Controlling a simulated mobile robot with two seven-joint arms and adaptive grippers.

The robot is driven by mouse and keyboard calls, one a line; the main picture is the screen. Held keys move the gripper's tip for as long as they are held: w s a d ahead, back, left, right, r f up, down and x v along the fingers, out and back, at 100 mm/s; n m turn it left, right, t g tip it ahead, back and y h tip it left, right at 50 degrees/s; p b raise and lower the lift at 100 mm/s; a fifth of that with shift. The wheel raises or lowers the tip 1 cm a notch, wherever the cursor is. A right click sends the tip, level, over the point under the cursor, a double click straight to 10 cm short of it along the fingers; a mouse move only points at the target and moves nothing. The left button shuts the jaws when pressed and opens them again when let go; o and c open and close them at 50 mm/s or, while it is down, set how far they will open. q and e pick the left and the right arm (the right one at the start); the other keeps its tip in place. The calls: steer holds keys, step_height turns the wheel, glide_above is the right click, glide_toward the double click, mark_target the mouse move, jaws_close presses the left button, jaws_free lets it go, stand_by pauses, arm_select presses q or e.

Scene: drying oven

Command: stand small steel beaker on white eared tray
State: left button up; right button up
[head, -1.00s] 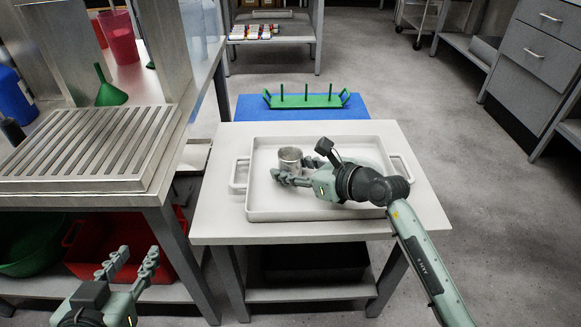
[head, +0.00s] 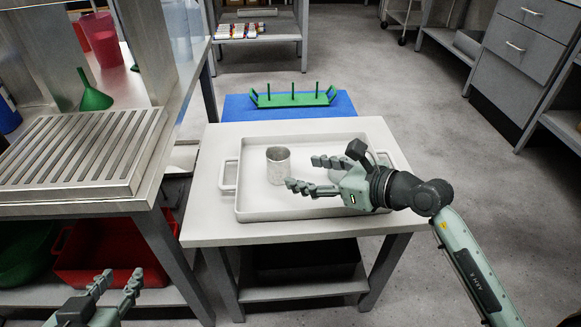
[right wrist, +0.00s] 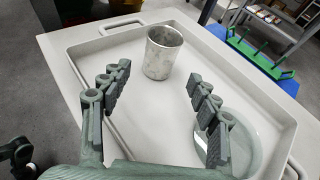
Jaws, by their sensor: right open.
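The small steel beaker (head: 278,166) stands upright on the white eared tray (head: 243,202), left of the tray's middle in the head view. My right gripper (head: 308,175) is open and empty, to the right of the beaker and apart from it. In the right wrist view the beaker (right wrist: 162,52) stands beyond the two spread fingers (right wrist: 160,90), inside the tray's rim (right wrist: 110,30). A round, clear glass dish (right wrist: 240,140) also lies in the tray, partly behind the right finger. My left gripper (head: 117,285) is open and empty at the lower left, away from the tray.
The tray is on a small white table (head: 205,222). Behind it, a green rack (head: 293,98) with pegs stands on a blue mat (head: 235,110). At left is a bench with a slatted metal plate (head: 75,150) and a green funnel (head: 93,95). Red (head: 110,250) and green bins sit below.

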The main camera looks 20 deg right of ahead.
steer(key=shift+v, duration=1.55)
